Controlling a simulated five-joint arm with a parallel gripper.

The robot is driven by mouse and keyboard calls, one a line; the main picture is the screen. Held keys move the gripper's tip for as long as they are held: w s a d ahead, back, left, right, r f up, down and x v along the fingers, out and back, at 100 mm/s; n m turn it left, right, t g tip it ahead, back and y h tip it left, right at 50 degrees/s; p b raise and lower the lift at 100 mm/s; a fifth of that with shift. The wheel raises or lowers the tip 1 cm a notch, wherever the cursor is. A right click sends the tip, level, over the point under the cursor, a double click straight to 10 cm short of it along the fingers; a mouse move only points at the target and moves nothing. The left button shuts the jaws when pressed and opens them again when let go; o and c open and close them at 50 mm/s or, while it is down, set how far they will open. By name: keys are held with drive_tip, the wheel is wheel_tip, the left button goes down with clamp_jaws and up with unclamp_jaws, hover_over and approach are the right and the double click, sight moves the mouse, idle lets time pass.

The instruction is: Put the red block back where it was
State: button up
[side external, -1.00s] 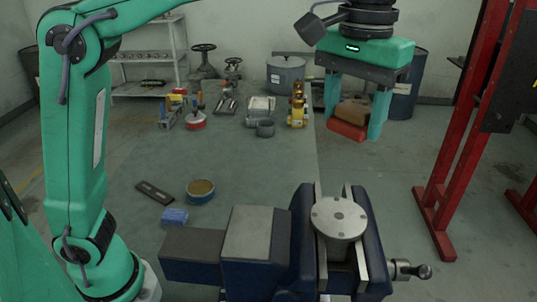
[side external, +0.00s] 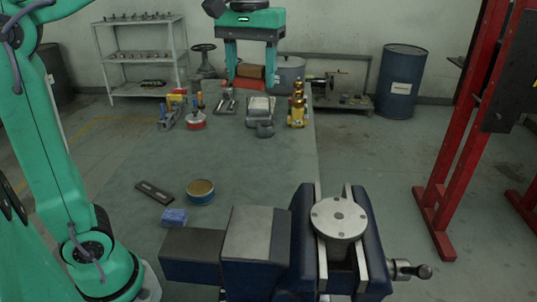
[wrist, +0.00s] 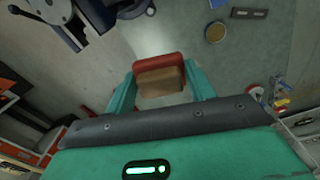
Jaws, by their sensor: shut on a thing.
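My gripper (side external: 251,88) points down and is shut on the red block (side external: 250,84), with one green finger on each side. The block has a red lower part and a brown part above it. In the wrist view the red block (wrist: 161,61) sits between my fingertips (wrist: 161,82), brown part nearer to me. In the side view the block appears in front of the grey pot at the table's far end. It looks held up in the air, but its exact height is hard to tell.
A blue vise (side external: 290,240) grips a round grey flange (side external: 340,218) at the front. A blue block (side external: 174,217), a dark plate (side external: 155,193) and a round tin (side external: 200,191) lie left of it. Several tools and a yellow fitting (side external: 297,108) stand at the back. The table's middle is clear.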

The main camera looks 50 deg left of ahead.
drive_tip(key=s+a+f+n, duration=0.1)
drive_tip(key=s+a+n, duration=0.2)
drive_tip(key=s+a, duration=0.45)
approach(221, 228)
drive_tip(key=shift+a+f, duration=0.1)
drive_tip(key=shift+f, duration=1.1)
drive_tip(key=shift+f, duration=0.1)
drive_tip(key=shift+f, duration=1.95)
drive_tip(key=shift+f, duration=0.1)
drive_tip(key=o, duration=1)
drive_tip(key=shift+o, duration=0.2)
